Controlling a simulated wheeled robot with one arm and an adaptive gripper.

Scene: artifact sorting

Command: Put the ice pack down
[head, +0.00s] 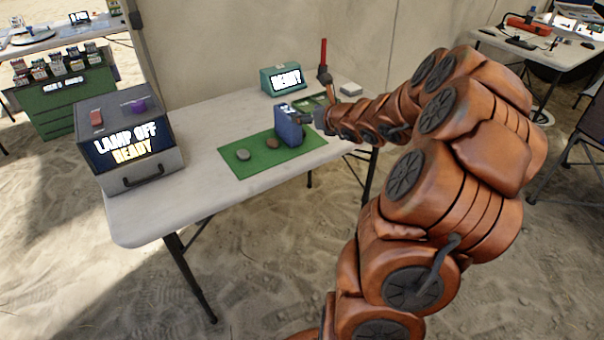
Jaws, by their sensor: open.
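The blue ice pack (287,126) is upright at the back right part of the green mat (240,170) on the white table. Its lower edge appears at the mat, but I cannot tell whether it rests there. My gripper (308,121) is at the right side of the ice pack, with its jaws open. The fingertips are small and partly hidden, so any contact with the pack is unclear.
Two roundish stones, one grey (243,155) and one brown (273,143), lie on the mat. A lamp box (130,140) reading "LAMP OFF READY" stands left. A teal box (283,79) reading "READY" and a red upright rod (323,55) stand behind. The table's front left is clear.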

